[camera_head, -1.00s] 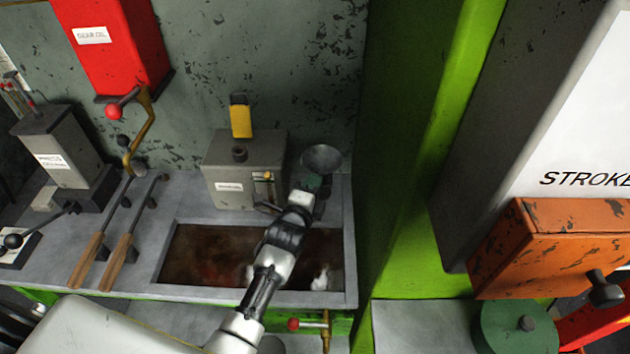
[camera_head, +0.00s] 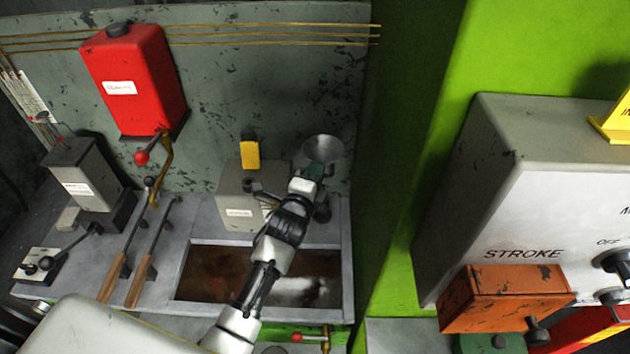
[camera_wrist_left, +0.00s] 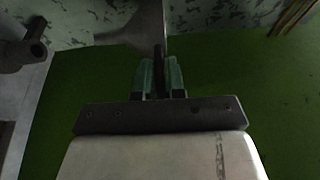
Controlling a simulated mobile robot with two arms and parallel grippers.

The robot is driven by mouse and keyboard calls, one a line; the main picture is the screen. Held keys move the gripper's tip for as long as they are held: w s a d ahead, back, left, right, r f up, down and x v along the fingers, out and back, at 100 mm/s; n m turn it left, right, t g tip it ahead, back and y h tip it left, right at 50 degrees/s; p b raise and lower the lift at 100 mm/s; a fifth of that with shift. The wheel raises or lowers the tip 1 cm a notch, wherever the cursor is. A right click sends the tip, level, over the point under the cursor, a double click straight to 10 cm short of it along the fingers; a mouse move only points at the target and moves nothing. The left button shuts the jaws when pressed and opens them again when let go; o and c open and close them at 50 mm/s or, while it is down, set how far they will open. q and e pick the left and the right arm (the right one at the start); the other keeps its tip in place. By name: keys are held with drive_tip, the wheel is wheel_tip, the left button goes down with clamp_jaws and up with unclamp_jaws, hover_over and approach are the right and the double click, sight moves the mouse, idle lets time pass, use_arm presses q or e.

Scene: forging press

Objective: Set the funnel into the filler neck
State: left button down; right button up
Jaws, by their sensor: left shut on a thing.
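A grey metal funnel (camera_head: 322,148) has its wide mouth facing up and stands against the green-grey back panel. My left gripper (camera_head: 314,174) is shut on it below the cone. In the left wrist view the green fingertips (camera_wrist_left: 159,78) pinch a dark narrow part under the pale funnel cone (camera_wrist_left: 143,32). The grey box (camera_head: 230,192) with a white label and raised yellow flap (camera_head: 250,155) is left of the gripper. Its dark filler neck (camera_head: 253,187) is on top, partly hard to make out. The funnel is apart from it, up and to the right. My right gripper is not in view.
A red tank (camera_head: 135,80) hangs on the panel at left. Wooden-handled tools (camera_head: 145,265) lie on the bench beside a brown-bottomed recess (camera_head: 210,270). A dark cylinder (camera_head: 322,210) stands under the gripper. A green column (camera_head: 400,250) borders the right.

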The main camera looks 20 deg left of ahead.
use_arm(q)
drive_tip(key=shift+r, duration=2.85)
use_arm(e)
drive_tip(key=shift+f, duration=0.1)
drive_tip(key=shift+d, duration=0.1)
